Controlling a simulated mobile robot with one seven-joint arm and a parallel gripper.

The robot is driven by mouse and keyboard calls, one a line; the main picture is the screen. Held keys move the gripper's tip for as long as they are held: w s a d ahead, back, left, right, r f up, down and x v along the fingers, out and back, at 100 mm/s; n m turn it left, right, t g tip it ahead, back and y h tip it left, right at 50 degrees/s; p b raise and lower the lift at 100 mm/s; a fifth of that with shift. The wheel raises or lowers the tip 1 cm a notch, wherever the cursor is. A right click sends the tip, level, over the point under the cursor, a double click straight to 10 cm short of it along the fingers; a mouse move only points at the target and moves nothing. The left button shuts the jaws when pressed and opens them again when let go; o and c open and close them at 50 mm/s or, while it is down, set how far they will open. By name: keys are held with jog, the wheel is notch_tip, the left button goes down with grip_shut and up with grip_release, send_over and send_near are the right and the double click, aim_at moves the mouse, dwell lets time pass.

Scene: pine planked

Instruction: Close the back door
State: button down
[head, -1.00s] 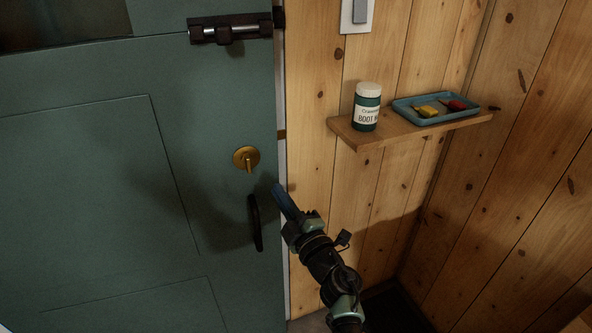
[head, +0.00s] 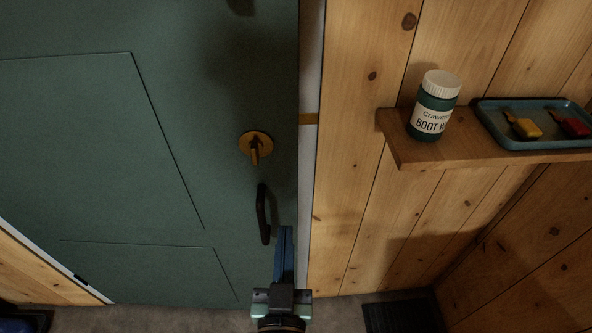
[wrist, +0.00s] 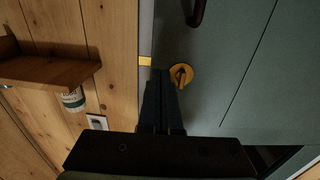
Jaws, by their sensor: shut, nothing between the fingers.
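The green back door (head: 170,120) fills the left of the head view. A brass strike plate (head: 309,118) shows on the pale frame beside its right edge; I cannot tell how wide the gap is. The door has a brass turn-piece (head: 255,148) and, below it, a black pull handle (head: 263,214). My gripper (head: 286,230) is shut and empty, its tips just right of the handle's lower end in the picture. Touch with the door cannot be told. The wrist view, upside down, shows the fingers (wrist: 161,76) near the turn-piece (wrist: 181,75), with the handle (wrist: 196,10) at the top.
A wooden shelf (head: 400,151) on the right wall holds a green jar (head: 433,107) with a white lid and a blue tray (head: 490,125) with yellow and red items. A dark mat (head: 400,310) lies on the floor below. A switch (wrist: 97,122) shows in the wrist view.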

aim_at(288, 167)
jog(key=w+p, duration=0.1)
jog(key=w, duration=0.3)
jog(key=w+p, duration=0.1)
jog(key=w, duration=0.3)
jog(key=w+d+p, duration=0.1)
jog(key=w, duration=0.4)
jog(key=shift+w, duration=0.1)
